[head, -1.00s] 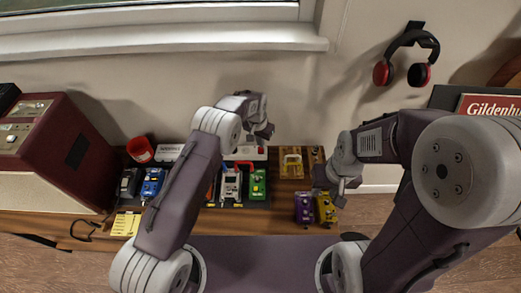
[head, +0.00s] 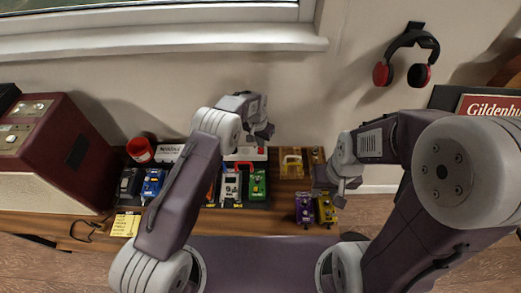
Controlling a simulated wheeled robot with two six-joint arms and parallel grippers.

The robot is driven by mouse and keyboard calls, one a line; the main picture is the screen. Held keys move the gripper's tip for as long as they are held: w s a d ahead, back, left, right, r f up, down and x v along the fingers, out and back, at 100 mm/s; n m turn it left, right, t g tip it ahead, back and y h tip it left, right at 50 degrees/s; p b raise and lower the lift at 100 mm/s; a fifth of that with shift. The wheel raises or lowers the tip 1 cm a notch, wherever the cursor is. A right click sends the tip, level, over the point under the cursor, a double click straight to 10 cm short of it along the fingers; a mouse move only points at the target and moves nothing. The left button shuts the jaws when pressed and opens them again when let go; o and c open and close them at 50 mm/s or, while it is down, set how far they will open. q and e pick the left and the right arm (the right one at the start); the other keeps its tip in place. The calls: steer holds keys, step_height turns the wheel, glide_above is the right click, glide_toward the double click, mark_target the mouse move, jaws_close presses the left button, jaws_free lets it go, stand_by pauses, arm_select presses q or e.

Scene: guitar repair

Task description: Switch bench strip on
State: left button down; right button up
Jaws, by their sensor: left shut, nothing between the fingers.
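The bench strip (head: 247,154) is a long white power strip along the back of the bench, against the wall. A small red part shows near its right end. My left arm crosses in front of its middle and hides part of it. My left gripper (head: 263,135) is shut and empty, just above the right end of the strip; I cannot tell whether it touches it. My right gripper (head: 338,192) hangs at the right end of the bench, beside the purple and yellow pedals. Its finger opening is unclear.
Several effect pedals, including a blue one (head: 152,184) and a green one (head: 257,185), stand in front of the strip. A red cup (head: 140,150) and a dark red amplifier (head: 55,150) are at left. Headphones (head: 408,58) hang on the wall.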

mark_target(261, 149)
arm_select(q)
steer(key=shift+f+b, duration=0.7)
steer(key=shift+f, duration=0.2)
stand_by(0.9)
steer(key=shift+s+r, duration=0.1)
steer(key=shift+r, duration=0.05)
step_height(261, 149, up, 7)
steer(key=p, duration=0.5)
stand_by(0.3)
